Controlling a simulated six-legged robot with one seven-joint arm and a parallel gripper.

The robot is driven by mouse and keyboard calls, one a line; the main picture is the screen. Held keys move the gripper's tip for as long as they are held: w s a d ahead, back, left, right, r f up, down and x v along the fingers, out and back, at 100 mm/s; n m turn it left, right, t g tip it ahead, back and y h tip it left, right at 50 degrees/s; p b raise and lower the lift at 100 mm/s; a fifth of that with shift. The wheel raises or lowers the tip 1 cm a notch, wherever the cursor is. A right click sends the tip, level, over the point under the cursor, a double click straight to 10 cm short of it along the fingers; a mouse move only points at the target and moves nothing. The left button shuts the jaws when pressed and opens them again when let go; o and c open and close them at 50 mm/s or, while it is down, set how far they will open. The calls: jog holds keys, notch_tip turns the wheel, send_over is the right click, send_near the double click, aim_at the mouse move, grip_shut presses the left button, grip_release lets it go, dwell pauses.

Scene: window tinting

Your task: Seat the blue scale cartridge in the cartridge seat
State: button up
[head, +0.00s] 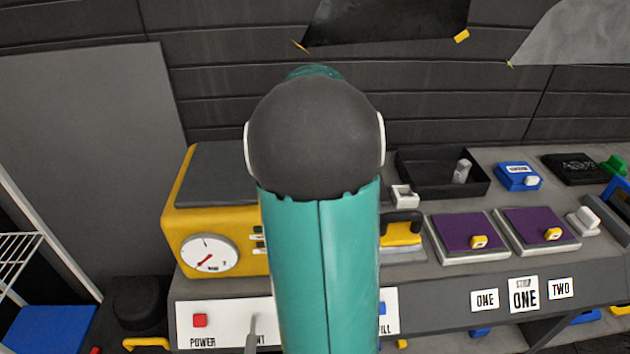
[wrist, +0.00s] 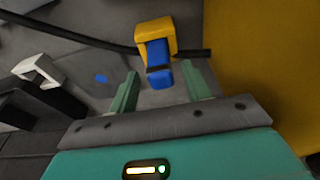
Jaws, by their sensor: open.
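A small blue block (wrist: 158,58), which looks like the blue scale cartridge, shows in the wrist view with a yellow bracket-like part (wrist: 155,27) around its far end. I cannot tell whether that part is the cartridge seat. My gripper (wrist: 161,80) is open, its two teal fingers apart. The block's near end lies between and just beyond the fingertips, with gaps on both sides, and nothing is gripped. In the head view my arm hides my gripper and this block.
A yellow machine (head: 221,226) with a dial stands left of my arm; its yellow side (wrist: 255,70) fills the wrist view's right. A black tray (head: 433,187), a blue box (head: 518,177) and two purple-topped pads (head: 466,231) sit to the right. A dark cable (wrist: 65,32) crosses near the block.

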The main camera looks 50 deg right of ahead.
jog(key=v, duration=0.9)
dwell(0.3)
